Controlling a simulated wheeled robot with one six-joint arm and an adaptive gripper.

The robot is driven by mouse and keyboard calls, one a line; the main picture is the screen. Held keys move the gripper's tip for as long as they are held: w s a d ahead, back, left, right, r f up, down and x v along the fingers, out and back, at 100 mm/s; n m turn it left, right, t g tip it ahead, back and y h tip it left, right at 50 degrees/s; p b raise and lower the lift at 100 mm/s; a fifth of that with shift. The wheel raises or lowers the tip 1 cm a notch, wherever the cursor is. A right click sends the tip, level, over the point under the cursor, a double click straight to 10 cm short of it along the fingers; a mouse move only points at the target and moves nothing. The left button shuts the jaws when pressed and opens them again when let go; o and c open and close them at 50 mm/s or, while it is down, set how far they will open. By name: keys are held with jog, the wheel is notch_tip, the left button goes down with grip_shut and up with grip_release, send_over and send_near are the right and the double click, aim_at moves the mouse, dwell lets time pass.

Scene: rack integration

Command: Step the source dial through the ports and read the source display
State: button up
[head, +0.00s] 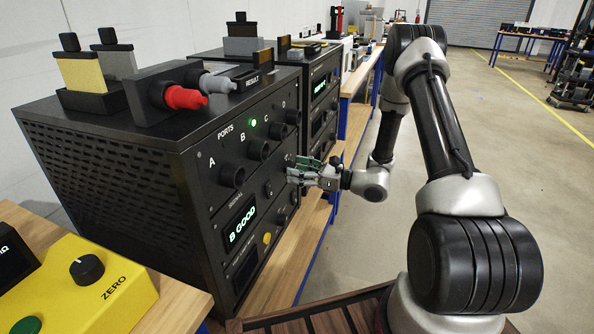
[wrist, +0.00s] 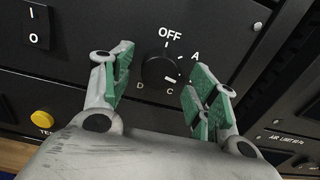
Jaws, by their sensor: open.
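The source dial (wrist: 158,71) is a black round knob on the dark panel, marked OFF, A, C and D in the wrist view. Its white mark points to the lower right; a finger covers that side, so I cannot tell the exact letter. My gripper (wrist: 160,72) is open, its green-padded fingers on either side of the dial; contact is unclear. In the head view my gripper (head: 296,170) is at the panel front and hides the dial. The source display (head: 240,229) reads "B GOOD". Ports A (head: 232,174), B (head: 259,149), C and D run along the panel.
A green light (head: 253,122) glows near the port labels. Red and grey connectors (head: 185,97) lie on top of the cabinet. A yellow box (head: 95,285) with a ZERO knob stands at the lower left. A yellow button (wrist: 42,117) is left of the dial. Open floor lies right.

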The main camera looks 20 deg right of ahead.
jog(key=shift+w+a, duration=0.15)
jog(key=shift+a, duration=0.1)
jog(key=c, duration=1)
jog(key=shift+m, duration=4.9)
